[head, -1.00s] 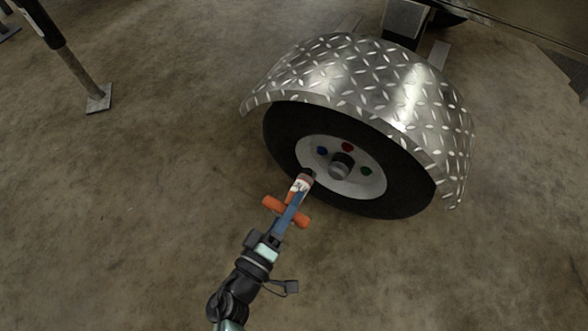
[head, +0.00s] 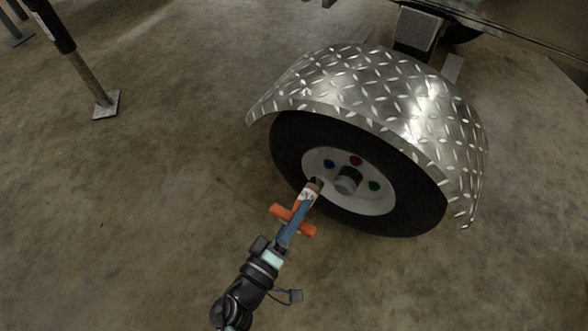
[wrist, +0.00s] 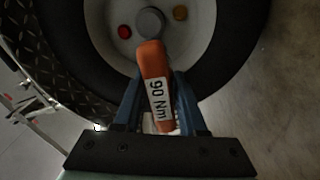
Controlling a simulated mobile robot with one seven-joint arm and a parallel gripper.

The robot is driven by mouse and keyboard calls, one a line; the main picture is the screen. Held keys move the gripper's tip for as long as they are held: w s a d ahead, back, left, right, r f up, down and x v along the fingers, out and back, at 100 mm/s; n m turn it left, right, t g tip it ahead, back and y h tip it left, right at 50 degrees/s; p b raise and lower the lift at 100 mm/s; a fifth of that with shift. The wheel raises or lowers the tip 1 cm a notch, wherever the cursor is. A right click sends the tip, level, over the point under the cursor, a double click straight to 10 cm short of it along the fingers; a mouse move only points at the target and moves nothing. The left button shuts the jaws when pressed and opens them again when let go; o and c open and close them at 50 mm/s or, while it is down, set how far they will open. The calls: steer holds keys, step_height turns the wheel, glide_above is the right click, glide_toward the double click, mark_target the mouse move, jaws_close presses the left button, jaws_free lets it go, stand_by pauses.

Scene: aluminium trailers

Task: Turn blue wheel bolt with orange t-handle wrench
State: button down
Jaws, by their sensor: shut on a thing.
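The orange t-handle wrench (head: 293,218) is held in my gripper (head: 300,212), whose blue fingers are shut on it. In the wrist view the wrench (wrist: 152,62) with its "90 Nm" label stands between the fingers (wrist: 157,90). In the head view the wrench's dark front end overlaps the lower left of the wheel's white rim; I cannot tell whether it touches. The blue wheel bolt (head: 330,162) is on the upper left of the rim, above and apart from the wrench. I cannot make out the blue bolt in the wrist view.
The wheel's rim (head: 376,205) also carries a red bolt (head: 355,160) and a green bolt (head: 374,186) around a grey hub (head: 347,180). A yellow bolt (wrist: 180,12) shows in the wrist view. A diamond-plate fender (head: 370,95) covers the tyre.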

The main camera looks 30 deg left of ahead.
mark_target(310, 194)
steer(key=shift+w+d+r, duration=0.1)
steer(key=shift+w, duration=2.5)
steer(key=m, duration=1.9)
steer(key=shift+m, duration=0.3)
steer(key=shift+s+a, duration=0.2)
steer(key=shift+s, duration=3.15)
